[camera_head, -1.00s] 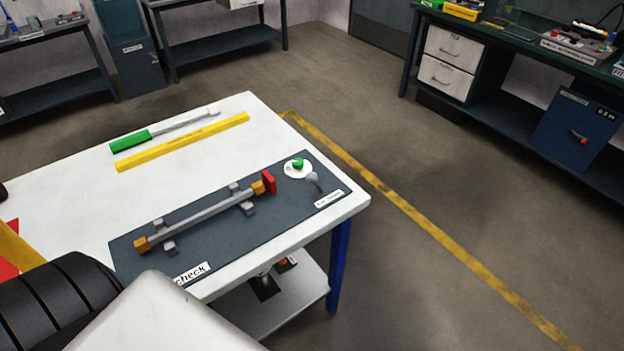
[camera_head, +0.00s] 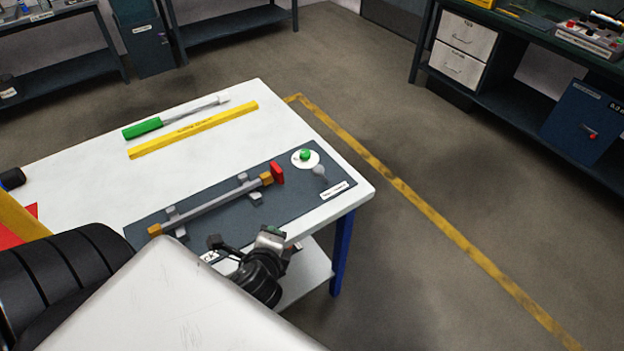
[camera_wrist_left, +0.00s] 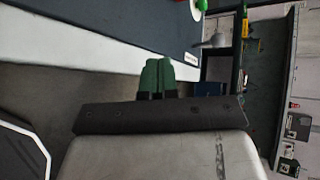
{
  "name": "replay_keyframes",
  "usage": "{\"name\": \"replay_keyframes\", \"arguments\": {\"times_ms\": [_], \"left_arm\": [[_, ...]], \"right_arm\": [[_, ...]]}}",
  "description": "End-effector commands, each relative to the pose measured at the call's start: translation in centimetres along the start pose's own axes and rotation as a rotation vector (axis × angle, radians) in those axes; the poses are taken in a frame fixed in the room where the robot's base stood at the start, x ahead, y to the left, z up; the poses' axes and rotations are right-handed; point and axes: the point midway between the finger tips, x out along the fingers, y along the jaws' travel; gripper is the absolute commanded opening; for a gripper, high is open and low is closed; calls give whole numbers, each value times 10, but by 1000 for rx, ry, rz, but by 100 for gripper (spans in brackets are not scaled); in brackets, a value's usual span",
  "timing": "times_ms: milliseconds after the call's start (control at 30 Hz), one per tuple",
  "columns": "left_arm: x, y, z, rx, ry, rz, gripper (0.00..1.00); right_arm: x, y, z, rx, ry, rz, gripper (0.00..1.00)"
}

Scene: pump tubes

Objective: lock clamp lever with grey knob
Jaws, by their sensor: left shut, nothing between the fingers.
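The clamp lever's grey knob (camera_head: 320,171) stands at the right end of the dark mat (camera_head: 225,213), near the red block (camera_head: 277,173) at the end of a grey tube (camera_head: 210,207). The knob also shows in the wrist view (camera_wrist_left: 217,40), up and right of my fingers. My left gripper (camera_head: 271,231) is by the table's front edge, left of and nearer than the knob, apart from it. Its green fingers (camera_wrist_left: 157,73) are closed together and empty in the wrist view. My right gripper is not in view.
A green button (camera_head: 305,154) on a white disc sits just behind the knob. The tube rests on grey supports (camera_head: 174,213). A yellow bar (camera_head: 195,130) and a green-handled tool (camera_head: 142,128) lie farther back. The floor right of the table is clear.

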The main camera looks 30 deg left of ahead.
Motion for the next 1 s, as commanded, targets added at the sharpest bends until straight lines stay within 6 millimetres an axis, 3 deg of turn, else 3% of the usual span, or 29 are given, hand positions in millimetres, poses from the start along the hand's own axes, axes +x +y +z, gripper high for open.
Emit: {"name": "replay_keyframes", "arguments": {"times_ms": [200,400,600,1000], "left_arm": [[13,-27,-4,729,-61,-298,0],[16,-29,-21,1177,-93,-450,0],[17,-27,-27,1319,-103,-496,0],[21,-31,-28,1317,-104,-496,0]], "right_arm": [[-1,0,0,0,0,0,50],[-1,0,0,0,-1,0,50],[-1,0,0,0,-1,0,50],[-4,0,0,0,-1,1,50]]}}
